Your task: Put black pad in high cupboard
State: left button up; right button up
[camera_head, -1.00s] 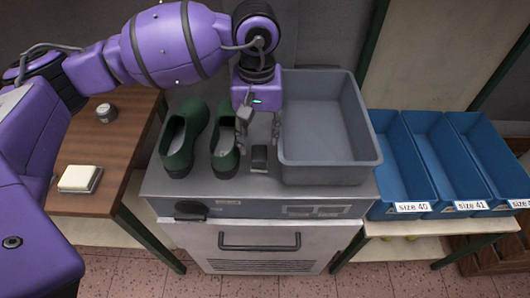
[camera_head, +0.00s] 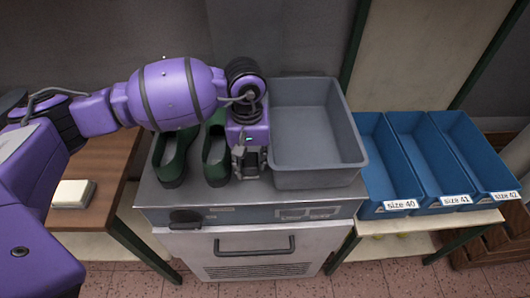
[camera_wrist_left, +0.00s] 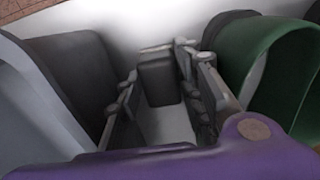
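The black pad (camera_head: 252,170) is a small dark upright block on the grey metal counter top, between the green boots and the grey bin. It is partly hidden by my left gripper (camera_head: 250,162), which points down over it. In the left wrist view the black pad (camera_wrist_left: 159,78) stands between the two fingers of the left gripper (camera_wrist_left: 158,105). The fingers are apart, with a visible gap beside the pad. My right gripper is in neither view. I cannot make out a high cupboard in these frames.
A grey bin (camera_head: 357,165) stands close right of the gripper, and green boots (camera_head: 173,158) stand close left. Blue size-labelled bins (camera_head: 384,165) are further right. A wooden table (camera_head: 95,215) with a white block (camera_head: 73,193) is at left. The counter's front has a handled door (camera_head: 250,246).

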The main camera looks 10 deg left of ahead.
pick_arm(q)
grip_shut()
jog(key=shift+r, duration=0.1)
